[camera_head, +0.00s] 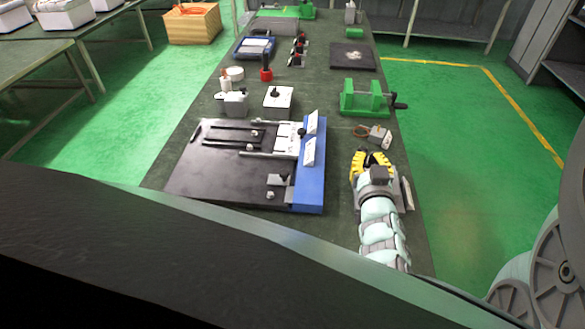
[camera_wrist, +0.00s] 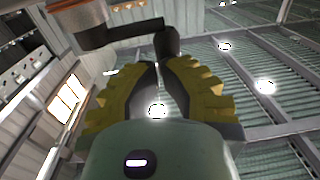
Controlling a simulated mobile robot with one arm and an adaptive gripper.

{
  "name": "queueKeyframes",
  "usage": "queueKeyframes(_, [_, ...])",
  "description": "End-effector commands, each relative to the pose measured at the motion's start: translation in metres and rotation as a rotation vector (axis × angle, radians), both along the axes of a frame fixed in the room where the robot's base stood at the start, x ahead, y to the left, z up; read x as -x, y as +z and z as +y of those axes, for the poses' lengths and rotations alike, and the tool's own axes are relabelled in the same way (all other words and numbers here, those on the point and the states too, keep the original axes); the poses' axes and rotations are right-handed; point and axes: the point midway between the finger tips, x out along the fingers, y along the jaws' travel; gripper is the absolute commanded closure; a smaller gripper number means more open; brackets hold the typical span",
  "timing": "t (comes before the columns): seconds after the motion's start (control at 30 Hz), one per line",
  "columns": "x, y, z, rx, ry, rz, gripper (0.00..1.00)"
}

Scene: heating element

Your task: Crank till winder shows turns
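A green bench device with a green frame (camera_head: 364,98) and a black crank (camera_head: 398,102) on its right side stands on the right of the bench; it looks like the winder. No turn count is readable. My gripper (camera_head: 371,157) is low on the bench's right side, nearer than this device. In the wrist view, my gripper's yellow-and-black fingers (camera_wrist: 160,68) lean together with a narrow gap. A dark crank-like arm (camera_wrist: 135,30) crosses just beyond the fingertips, beside a brownish-grey body (camera_wrist: 80,17). I cannot tell whether the fingers touch it.
A small grey box (camera_head: 380,137) with a brown loop lies just beyond my gripper. A black board with a blue edge (camera_head: 311,185) lies to the left. A white box (camera_head: 278,98) and a red-based tool (camera_head: 266,70) stand farther back. Green floor (camera_head: 470,180) is clear on the right.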

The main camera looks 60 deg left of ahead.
Motion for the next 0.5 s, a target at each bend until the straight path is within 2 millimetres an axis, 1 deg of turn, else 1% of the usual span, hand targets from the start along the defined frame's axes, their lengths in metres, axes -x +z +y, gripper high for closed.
queueKeyframes(0.03, [0.001,-0.004,0.003,-0.003,-0.023,0.004,1.0])
queueKeyframes(0.37, [-0.005,-0.001,0.009,-0.007,-0.183,0.006,1.0])
queueKeyframes(0.5, [-0.005,0.0,0.013,-0.002,-0.173,-0.006,1.0])
